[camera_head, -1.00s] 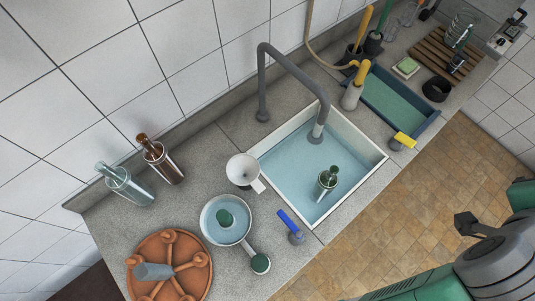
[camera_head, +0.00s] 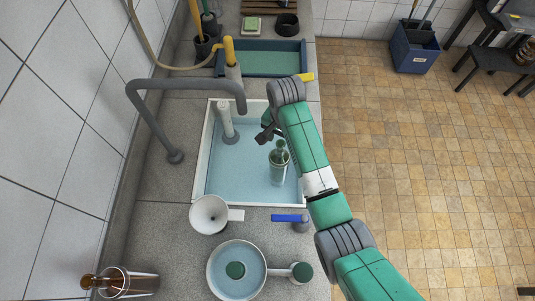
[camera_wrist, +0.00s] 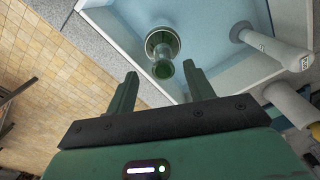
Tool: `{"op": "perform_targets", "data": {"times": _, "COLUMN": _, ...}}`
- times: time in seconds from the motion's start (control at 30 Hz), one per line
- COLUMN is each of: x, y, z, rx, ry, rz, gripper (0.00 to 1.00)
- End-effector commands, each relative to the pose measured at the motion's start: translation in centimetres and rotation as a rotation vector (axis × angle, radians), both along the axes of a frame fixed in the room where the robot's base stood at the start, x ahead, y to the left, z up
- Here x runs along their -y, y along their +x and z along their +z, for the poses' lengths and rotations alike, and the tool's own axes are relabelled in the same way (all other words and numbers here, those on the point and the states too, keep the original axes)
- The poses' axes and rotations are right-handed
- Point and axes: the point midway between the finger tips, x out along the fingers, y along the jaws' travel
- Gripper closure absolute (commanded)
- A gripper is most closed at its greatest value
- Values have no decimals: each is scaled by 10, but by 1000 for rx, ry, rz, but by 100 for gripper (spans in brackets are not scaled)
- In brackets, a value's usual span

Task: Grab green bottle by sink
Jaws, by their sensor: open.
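The green bottle (camera_head: 279,160) stands in the white-rimmed sink (camera_head: 200,160), right of its middle. It has a dark green neck and a clear, glassy lower part. In the wrist view the green bottle (camera_wrist: 162,48) lies ahead of the fingers, roughly in line with the gap between them. My gripper (camera_head: 267,132) is over the sink, just behind and left of the bottle in the head view. Its two fingers (camera_wrist: 160,71) are apart in the wrist view, with nothing held between them.
A grey tap (camera_head: 190,84) arches over the sink's left side, and a white upright pipe (camera_head: 226,118) stands in the basin. A blue tray (camera_head: 262,58) is behind.

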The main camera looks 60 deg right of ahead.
Motion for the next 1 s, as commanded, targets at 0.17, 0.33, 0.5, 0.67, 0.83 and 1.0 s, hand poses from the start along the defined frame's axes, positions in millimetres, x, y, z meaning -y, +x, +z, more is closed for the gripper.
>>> {"op": "perform_targets", "data": {"times": 0.17, "x": 0, "y": 1, "z": -18, "rx": 1, "ry": -1, "rz": 2, "gripper": 47}}
{"op": "perform_targets", "data": {"times": 0.33, "x": 4, "y": 1, "z": -41, "rx": -2, "ry": 0, "rz": 1, "gripper": 47}}
{"op": "perform_targets", "data": {"times": 0.5, "x": 4, "y": 3, "z": -65, "rx": 1, "ry": -1, "rz": 3, "gripper": 47}}
{"op": "perform_targets", "data": {"times": 0.67, "x": 4, "y": 3, "z": -69, "rx": 2, "ry": -2, "rz": 4, "gripper": 47}}
{"op": "perform_targets", "data": {"times": 0.83, "x": 4, "y": 3, "z": -69, "rx": 2, "ry": -2, "rz": 4, "gripper": 61}}
{"op": "perform_targets", "data": {"times": 1.0, "x": 4, "y": 3, "z": -69, "rx": 2, "ry": -2, "rz": 4, "gripper": 94}}
